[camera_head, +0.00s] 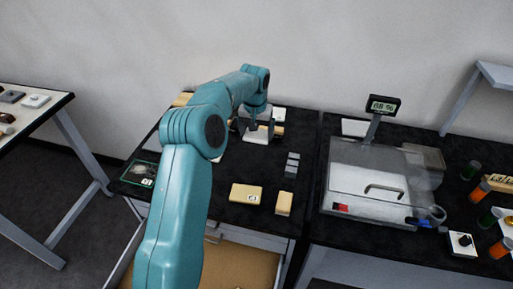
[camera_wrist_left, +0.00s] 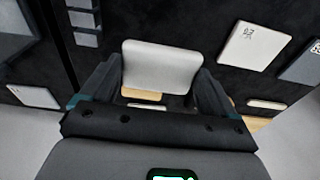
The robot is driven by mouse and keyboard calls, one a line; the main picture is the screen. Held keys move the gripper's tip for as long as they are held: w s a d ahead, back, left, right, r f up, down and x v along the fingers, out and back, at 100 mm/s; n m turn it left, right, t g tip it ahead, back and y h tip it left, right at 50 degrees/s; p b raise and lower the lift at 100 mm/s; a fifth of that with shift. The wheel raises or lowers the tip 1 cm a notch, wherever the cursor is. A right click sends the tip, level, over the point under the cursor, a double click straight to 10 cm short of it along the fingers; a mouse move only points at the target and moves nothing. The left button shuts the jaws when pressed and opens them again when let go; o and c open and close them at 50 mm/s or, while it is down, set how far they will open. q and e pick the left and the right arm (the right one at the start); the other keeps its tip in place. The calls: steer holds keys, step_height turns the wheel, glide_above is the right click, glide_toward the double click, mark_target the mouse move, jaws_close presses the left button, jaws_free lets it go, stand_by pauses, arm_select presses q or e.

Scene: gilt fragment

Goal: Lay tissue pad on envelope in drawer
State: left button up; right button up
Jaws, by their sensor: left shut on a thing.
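My left gripper (camera_head: 256,127) is over the back part of the black table. It is shut on a whitish, flat, rounded pad, which appears to be the tissue pad (camera_head: 258,138). In the left wrist view the pad (camera_wrist_left: 161,66) sits between the two dark fingers of the gripper (camera_wrist_left: 157,78). An open drawer (camera_head: 265,262) with a tan floor shows below the table's front edge; my left arm hides part of it. I cannot make out an envelope in the drawer. My right gripper is not in view.
A tan block (camera_head: 246,194), a smaller tan block (camera_head: 284,203) and several grey blocks (camera_head: 292,165) lie on the table. A dark card (camera_head: 141,172) lies at its left. A clear-lidded box (camera_head: 375,190) with a display (camera_head: 383,105) stands on the right.

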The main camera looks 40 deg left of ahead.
mark_target(257, 135)
arm_select(q)
step_height(257, 135, up, 8)
steer(key=shift+r, duration=0.1)
